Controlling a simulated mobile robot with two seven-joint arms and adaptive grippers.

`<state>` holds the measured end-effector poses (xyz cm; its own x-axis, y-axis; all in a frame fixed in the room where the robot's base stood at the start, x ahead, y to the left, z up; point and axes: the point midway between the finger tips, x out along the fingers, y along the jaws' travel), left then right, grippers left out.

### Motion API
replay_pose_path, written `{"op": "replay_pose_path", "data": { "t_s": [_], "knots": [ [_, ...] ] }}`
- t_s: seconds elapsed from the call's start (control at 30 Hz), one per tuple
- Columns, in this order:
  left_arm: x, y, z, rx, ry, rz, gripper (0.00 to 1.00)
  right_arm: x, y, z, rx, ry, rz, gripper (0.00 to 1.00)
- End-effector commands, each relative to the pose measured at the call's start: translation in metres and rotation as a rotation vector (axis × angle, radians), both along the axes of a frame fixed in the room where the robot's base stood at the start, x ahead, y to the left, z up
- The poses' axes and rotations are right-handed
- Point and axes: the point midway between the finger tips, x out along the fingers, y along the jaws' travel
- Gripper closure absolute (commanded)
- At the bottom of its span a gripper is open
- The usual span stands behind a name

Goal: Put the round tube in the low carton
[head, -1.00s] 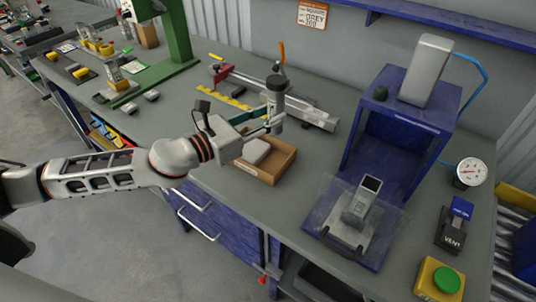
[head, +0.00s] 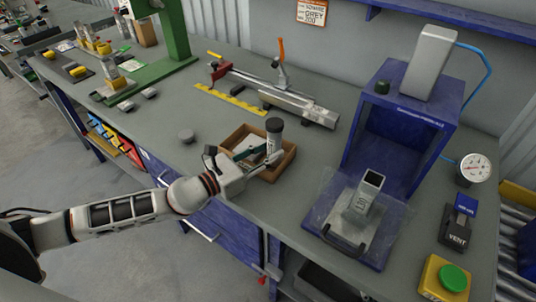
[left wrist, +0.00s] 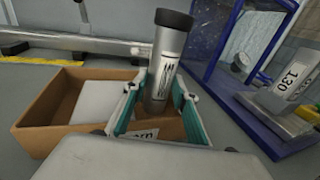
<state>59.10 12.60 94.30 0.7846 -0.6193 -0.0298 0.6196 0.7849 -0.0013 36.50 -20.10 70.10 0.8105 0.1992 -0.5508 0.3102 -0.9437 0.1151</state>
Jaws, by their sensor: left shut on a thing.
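The round tube (head: 274,138) is a grey metal cylinder with a black cap, standing nearly upright with a slight tilt. My left gripper (head: 262,155) is shut on its lower part; in the left wrist view its teal fingers lie on both sides of the tube (left wrist: 163,65). The low carton (head: 288,163) is a brown open box, and its left wall shows in the left wrist view (left wrist: 38,110). The tube is over the carton's right part, its lower end low near the opening; whether it touches the floor is hidden. A pale flat block (left wrist: 108,102) lies in the carton's left part. My right gripper is not in view.
A blue press frame (head: 400,120) with a grey square tube (head: 365,195) in its fixture stands to the right. A rail clamp (head: 300,105) and yellow strip (head: 230,102) lie behind the carton.

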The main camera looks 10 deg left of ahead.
Motion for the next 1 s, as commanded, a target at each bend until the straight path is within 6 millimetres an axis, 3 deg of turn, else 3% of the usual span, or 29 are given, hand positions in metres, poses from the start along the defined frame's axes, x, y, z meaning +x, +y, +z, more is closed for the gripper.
{"op": "replay_pose_path", "data": {
  "t_s": [0.37,0.4,0.47,0.9,1.0],
  "knots": [
    [0.0,0.0,-0.003,0.0,-0.002,0.0,0.96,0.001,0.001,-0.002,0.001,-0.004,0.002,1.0],
    [0.0,0.0,-0.003,0.001,-0.001,0.0,0.68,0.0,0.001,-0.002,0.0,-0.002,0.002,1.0],
    [0.0,0.0,-0.003,0.001,-0.001,0.0,0.56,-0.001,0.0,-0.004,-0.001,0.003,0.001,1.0],
    [0.0,0.0,0.003,0.0,-0.001,0.0,0.56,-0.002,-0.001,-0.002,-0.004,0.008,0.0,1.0],
    [-0.011,0.01,-0.001,0.002,0.001,0.002,0.56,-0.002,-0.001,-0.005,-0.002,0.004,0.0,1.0]
  ]
}}
